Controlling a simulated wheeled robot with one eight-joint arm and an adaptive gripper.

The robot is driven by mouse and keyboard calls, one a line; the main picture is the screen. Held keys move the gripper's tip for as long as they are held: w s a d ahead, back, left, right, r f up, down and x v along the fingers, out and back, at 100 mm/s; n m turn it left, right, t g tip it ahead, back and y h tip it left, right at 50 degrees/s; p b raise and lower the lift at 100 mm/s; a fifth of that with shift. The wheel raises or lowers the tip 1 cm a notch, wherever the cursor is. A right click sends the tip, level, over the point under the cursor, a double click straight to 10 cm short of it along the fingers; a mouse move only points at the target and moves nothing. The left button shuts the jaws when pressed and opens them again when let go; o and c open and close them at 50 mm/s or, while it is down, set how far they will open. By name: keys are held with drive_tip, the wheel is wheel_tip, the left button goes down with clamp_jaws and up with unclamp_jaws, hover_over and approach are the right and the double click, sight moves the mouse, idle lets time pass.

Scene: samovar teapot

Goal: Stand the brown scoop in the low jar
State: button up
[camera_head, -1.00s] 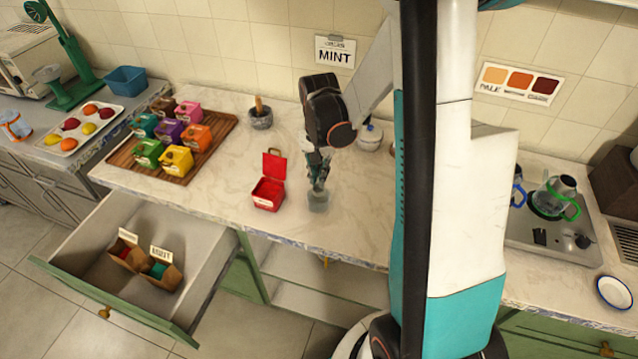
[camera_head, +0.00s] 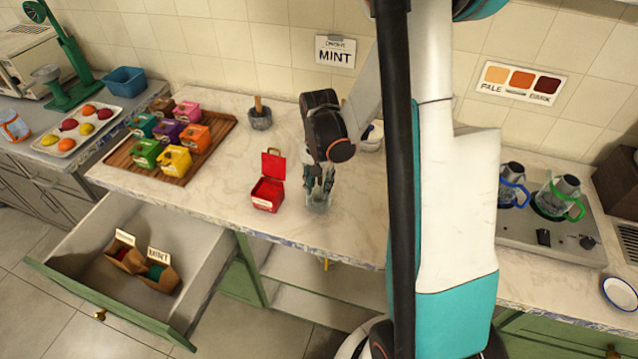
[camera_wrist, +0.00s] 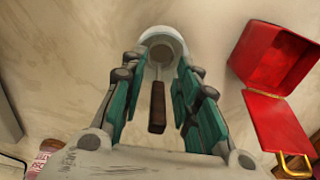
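The low jar (camera_wrist: 161,36), pale with a round rim, stands on the counter under my gripper; in the head view it shows as a translucent cup (camera_head: 318,205). The brown scoop (camera_wrist: 157,106) has its head inside the jar's mouth and its brown handle sticking up toward the wrist camera. It looks slightly tilted. My gripper (camera_wrist: 158,92) is open, with its teal fingers on either side of the handle and visible gaps on both sides. In the head view my gripper (camera_head: 319,184) is low over the jar, and the scoop is hidden there.
An open red tin (camera_head: 268,193) stands just left of the jar. A mortar with a stick (camera_head: 260,117) is behind it, and a wooden tray (camera_head: 123,158) of colored boxes is at the left. An open drawer (camera_head: 205,285) juts out in front. Counter right of the jar is clear.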

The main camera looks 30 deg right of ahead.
drive_tip(key=shift+r+p, duration=0.55)
wheel_tip(320, 180, up, 12)
drive_tip(key=p, duration=0.2)
drive_tip(key=shift+f+p, duration=0.2)
drive_tip(key=shift+p, duration=0.2)
